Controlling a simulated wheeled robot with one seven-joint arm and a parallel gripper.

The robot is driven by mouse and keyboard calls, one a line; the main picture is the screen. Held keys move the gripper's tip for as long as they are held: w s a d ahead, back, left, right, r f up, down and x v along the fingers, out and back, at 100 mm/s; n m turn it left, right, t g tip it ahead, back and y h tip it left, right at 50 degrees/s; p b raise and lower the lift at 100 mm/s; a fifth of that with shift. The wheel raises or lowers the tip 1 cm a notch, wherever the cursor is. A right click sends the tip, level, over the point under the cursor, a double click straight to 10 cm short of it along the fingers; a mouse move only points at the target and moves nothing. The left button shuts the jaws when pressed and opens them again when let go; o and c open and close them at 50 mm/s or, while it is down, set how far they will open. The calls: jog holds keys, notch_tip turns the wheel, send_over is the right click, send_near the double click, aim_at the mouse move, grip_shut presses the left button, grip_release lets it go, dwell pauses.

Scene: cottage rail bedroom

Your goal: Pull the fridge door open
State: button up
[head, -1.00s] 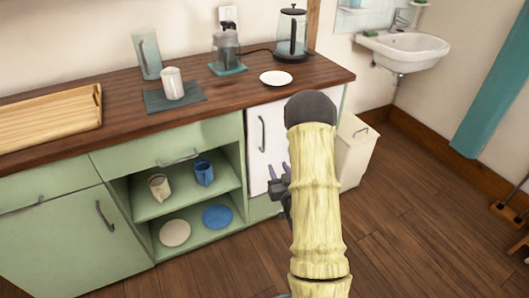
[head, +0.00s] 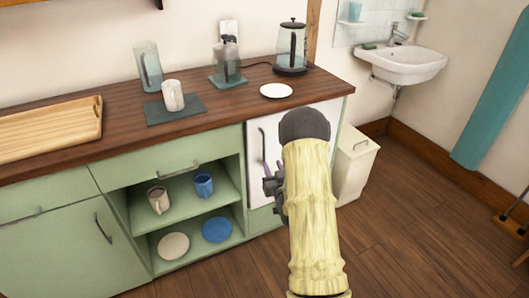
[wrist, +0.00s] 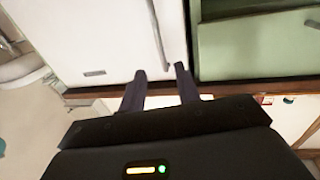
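The white fridge door (head: 258,188) is under the right end of the wooden counter and looks shut. Its thin vertical grey handle (head: 262,144) is near the door's left edge. My gripper (head: 273,170) is in front of the door at the lower part of the handle, and my arm hides the door's right side. In the wrist view the door (wrist: 95,40) fills the upper left. My gripper (wrist: 160,72) has its two dark fingers apart, and the end of the handle (wrist: 158,35) shows between the fingertips. I cannot tell whether they touch it.
Green cabinets with an open shelf (head: 185,190) of mugs and plates stand left of the fridge. A white bin (head: 354,165) stands close on the right. The counter (head: 215,112) holds a plate (head: 276,90) and a kettle (head: 291,48). The wooden floor (head: 420,220) at right is clear.

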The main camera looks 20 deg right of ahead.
aim_at(264, 147)
jog(key=w, duration=0.3)
jog(key=w+d, duration=0.1)
jog(key=w, duration=0.6)
jog(key=shift+d+b, duration=0.3)
jog(key=shift+b, duration=0.1)
jog(key=shift+c, duration=0.2)
grip_shut()
